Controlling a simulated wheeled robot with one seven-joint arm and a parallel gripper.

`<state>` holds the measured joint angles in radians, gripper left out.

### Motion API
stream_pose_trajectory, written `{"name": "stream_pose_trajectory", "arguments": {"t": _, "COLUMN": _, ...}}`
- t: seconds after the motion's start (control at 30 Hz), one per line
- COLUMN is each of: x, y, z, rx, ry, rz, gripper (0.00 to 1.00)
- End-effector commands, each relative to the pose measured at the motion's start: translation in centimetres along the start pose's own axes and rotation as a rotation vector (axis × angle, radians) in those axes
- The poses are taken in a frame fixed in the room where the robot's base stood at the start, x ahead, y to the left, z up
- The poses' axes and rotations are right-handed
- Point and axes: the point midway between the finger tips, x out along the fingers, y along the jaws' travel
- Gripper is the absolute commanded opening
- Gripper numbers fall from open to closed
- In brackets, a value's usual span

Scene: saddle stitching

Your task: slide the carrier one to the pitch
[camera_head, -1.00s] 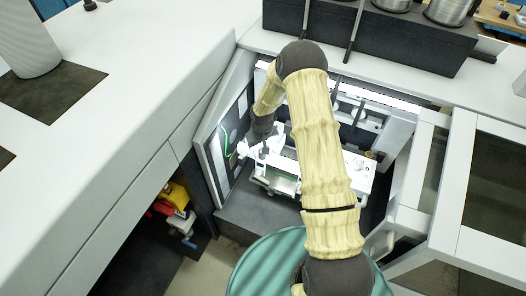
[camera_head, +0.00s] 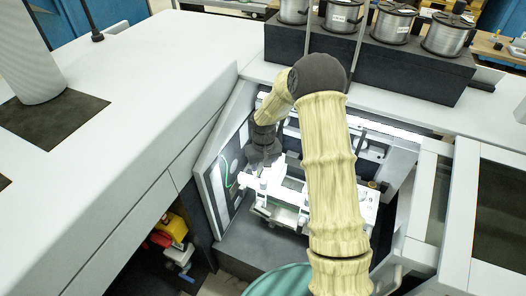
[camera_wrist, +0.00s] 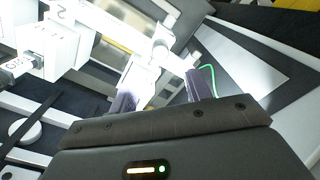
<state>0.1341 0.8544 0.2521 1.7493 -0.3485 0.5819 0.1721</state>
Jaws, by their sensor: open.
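My gripper (camera_wrist: 161,92) is open, with one dark finger on each side of a narrow white part (camera_wrist: 142,70). In the head view my gripper (camera_head: 264,164) is inside the lit bay of the machine, above the left end of a white assembly (camera_head: 290,207). The wrist view shows a white block (camera_wrist: 62,48) with dark markings to the left of the fingers. I cannot read a label that marks one part as carrier one, nor tell whether the fingers touch the white part. My arm hides the middle of the bay.
The bay has a left side panel (camera_head: 214,180) close to my gripper and a green wire (camera_wrist: 209,76) near the right finger. A black rack with wire spools (camera_head: 396,22) stands behind. An open door frame (camera_head: 462,215) is at the right.

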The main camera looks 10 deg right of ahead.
Motion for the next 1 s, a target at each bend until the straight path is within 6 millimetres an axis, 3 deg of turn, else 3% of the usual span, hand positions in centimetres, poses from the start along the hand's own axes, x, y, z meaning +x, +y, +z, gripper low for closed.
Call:
{"name": "stream_pose_trajectory", "arguments": {"t": 0.3, "x": -6.2, "y": -0.1, "z": -0.1, "rx": -0.002, "ry": 0.006, "rz": 0.001, "gripper": 0.48}}
{"name": "stream_pose_trajectory", "arguments": {"t": 0.43, "x": -7.9, "y": -0.1, "z": -0.1, "rx": 0.000, "ry": 0.002, "rz": 0.000, "gripper": 0.48}}
{"name": "stream_pose_trajectory", "arguments": {"t": 0.6, "x": -8.8, "y": -0.1, "z": -0.1, "rx": -0.001, "ry": 0.000, "rz": 0.000, "gripper": 0.48}}
{"name": "stream_pose_trajectory", "arguments": {"t": 1.0, "x": -8.8, "y": -0.1, "z": -0.1, "rx": -0.001, "ry": 0.000, "rz": 0.000, "gripper": 0.48}}
